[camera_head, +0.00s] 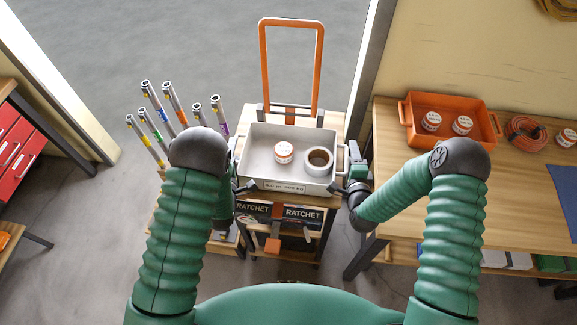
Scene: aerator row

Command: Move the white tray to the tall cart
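The white tray (262,177) is at the centre, over the wooden top of a cart (333,122) with a tall orange push handle (291,22). I cannot tell whether the tray rests on the top or is just above it. A white tub with an orange label (284,152) and a tape roll (318,160) are in the tray. My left gripper (236,182) is at the tray's left side, mostly hidden by my arm. My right gripper (353,162) is at the tray's right handle; its finger gap is not clear.
A wooden bench (398,225) at the right holds an orange tray (450,141) with tubs and a coiled orange cord (525,134). A rack of upright tools (152,101) stands at the left. Boxes marked RATCHET (303,217) sit below the cart's top. A red drawer cabinet (14,145) is far left.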

